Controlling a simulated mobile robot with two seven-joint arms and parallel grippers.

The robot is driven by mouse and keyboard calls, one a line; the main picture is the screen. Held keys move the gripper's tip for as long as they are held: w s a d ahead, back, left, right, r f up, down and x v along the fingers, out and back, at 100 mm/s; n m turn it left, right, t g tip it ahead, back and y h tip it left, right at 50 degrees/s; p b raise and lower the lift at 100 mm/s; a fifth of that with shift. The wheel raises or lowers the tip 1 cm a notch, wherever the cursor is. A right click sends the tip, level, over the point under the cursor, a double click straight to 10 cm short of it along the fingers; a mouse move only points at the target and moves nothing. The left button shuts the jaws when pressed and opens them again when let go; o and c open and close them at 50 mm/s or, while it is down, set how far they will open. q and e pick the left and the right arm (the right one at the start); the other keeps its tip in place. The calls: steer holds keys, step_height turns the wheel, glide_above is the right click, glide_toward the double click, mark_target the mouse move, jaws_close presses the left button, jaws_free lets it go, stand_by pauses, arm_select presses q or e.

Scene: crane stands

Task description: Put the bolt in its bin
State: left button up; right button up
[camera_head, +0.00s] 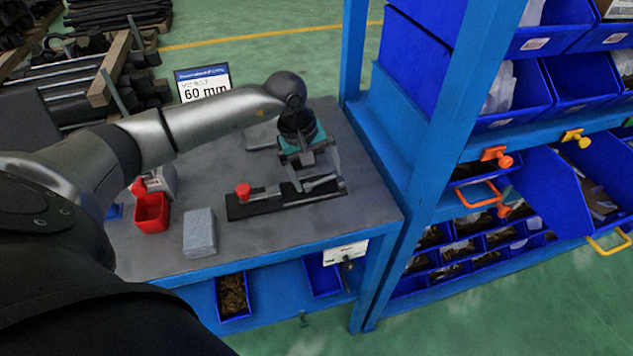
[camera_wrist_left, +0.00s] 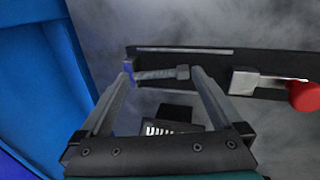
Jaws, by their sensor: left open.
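The bolt (camera_wrist_left: 160,73) is a grey rod with a wider head at its right end in the left wrist view. It lies along the black fixture (camera_wrist_left: 245,57), which has a red knob (camera_wrist_left: 304,96). In the head view the fixture (camera_head: 245,208) lies on the grey workbench. My left gripper (camera_head: 318,183) is over its right part. In the left wrist view the left gripper (camera_wrist_left: 163,76) is open, with one finger near each end of the bolt. Whether the fingers touch it I cannot tell. My right gripper is not in view.
A red bin (camera_head: 152,213) and a grey block (camera_head: 200,233) stand on the workbench (camera_head: 280,237). Blue bins (camera_head: 232,296) (camera_head: 322,276) sit on the shelf below. A blue rack (camera_head: 420,140) with several bins stands close on the right. A "60 mm" sign (camera_head: 204,84) stands behind.

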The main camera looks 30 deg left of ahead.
arm_select(q)
steer(key=shift+w+d+f, duration=0.1)
steer(key=shift+f, duration=0.35)
steer(key=shift+c, duration=0.2)
steer(key=shift+r, duration=0.15)
steer(key=c, duration=1.1)
